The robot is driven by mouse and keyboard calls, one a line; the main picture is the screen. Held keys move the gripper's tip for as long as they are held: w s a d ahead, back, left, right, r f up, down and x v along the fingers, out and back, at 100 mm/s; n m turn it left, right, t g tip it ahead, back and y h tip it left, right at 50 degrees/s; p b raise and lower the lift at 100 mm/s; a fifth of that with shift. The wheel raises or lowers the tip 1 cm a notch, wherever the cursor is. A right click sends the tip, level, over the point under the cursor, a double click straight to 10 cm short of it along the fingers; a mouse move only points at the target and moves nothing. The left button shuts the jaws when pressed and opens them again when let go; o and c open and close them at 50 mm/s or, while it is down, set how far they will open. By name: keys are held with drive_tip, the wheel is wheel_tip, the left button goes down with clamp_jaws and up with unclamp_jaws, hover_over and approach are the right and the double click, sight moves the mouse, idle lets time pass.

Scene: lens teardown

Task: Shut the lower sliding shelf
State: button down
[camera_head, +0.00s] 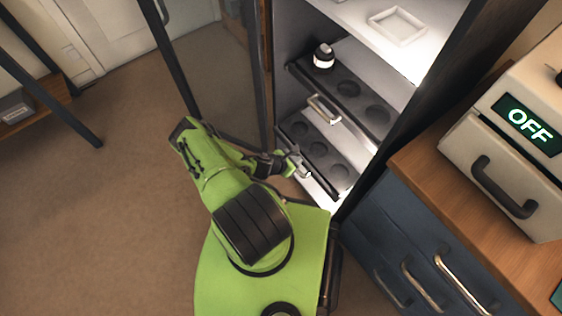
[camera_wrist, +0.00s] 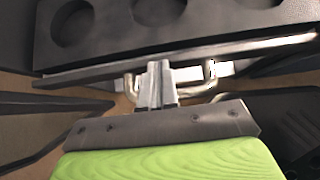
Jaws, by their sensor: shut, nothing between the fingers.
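The lower sliding shelf (camera_head: 318,151) is a dark tray with round recesses, low in the open cabinet. Its recesses look empty. It also shows in the wrist view (camera_wrist: 110,45), with its front edge across the picture and a metal bar handle (camera_wrist: 211,78) below it. My gripper (camera_head: 297,160) is at the front of this shelf, by its handle. In the wrist view the fingers (camera_wrist: 156,78) are shut with nothing between them, their tips at the shelf's front edge between the handle's two ends. I cannot tell whether they touch it.
The upper sliding shelf (camera_head: 345,88), with a handle (camera_head: 323,110), holds a small black-and-white item (camera_head: 323,56). The glass door (camera_head: 215,70) stands open at left. A blue drawer unit (camera_head: 400,245) and a device reading OFF (camera_head: 520,130) are at right. The floor at left is clear.

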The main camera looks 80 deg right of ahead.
drive_tip(key=s+d, duration=0.4)
drive_tip(key=shift+s+d+b, duration=0.1)
drive_tip(key=shift+d+b, duration=0.25)
drive_tip(key=shift+s+d, duration=0.35)
drive_tip(key=shift+r, duration=0.1)
